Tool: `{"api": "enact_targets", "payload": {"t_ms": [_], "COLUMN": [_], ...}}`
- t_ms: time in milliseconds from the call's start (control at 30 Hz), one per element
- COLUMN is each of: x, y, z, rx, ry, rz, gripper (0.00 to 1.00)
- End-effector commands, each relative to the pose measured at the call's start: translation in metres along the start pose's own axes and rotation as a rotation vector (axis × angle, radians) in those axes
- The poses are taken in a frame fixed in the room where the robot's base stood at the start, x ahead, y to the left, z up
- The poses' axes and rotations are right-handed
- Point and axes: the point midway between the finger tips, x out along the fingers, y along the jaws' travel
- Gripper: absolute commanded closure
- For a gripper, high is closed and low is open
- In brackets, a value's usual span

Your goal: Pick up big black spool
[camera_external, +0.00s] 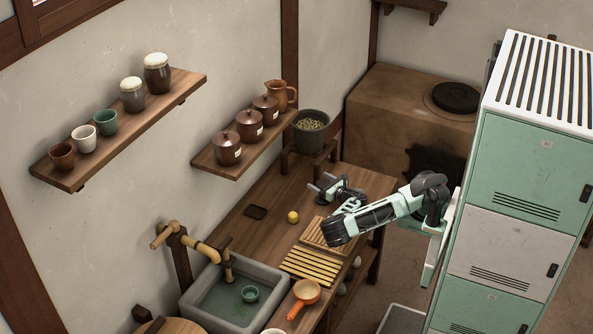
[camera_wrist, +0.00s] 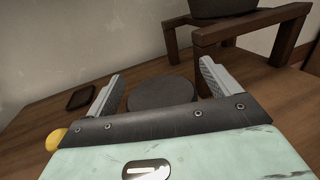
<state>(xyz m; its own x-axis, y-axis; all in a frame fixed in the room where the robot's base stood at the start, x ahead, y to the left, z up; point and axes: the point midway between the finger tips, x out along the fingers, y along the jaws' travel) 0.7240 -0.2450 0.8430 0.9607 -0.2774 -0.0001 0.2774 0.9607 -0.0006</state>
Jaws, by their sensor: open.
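A round, flat-topped dark thing (camera_wrist: 162,93), which looks like the big black spool, stands on the wooden counter in the wrist view. It lies between and just beyond the fingertips of my gripper (camera_wrist: 160,85); its lower part is hidden behind the gripper body. My gripper is open, with one finger to each side of it, and I cannot tell whether either touches. In the external view my gripper (camera_external: 325,186) is low over the counter, and the spool cannot be clearly told apart from it there.
A dark pot (camera_external: 311,131) stands on a wooden stand (camera_wrist: 250,30) just beyond. A yellow ball (camera_external: 293,217) and a dark square mat (camera_external: 255,212) lie left of my gripper. Slatted boards (camera_external: 312,266), an orange pan (camera_external: 305,293) and a sink (camera_external: 213,318) are nearer the camera.

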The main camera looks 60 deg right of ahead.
Motion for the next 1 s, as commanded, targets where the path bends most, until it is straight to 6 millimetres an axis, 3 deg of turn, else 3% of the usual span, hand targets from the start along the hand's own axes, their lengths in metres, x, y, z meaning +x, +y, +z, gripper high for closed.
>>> {"api": "enact_targets", "payload": {"t_ms": [67, 300, 633, 1000], "x": [0.0, 0.0, 0.0, -0.001], "y": [0.0, 0.0, 0.001, 0.0], "z": [0.0, 0.0, 0.008, 0.077], "rx": [0.0, 0.0, 0.0, 0.001], "ry": [0.0, 0.0, -0.002, -0.004], "rz": [0.0, 0.0, 0.001, -0.001], "gripper": [0.12, 0.75, 0.76, 0.76]}}
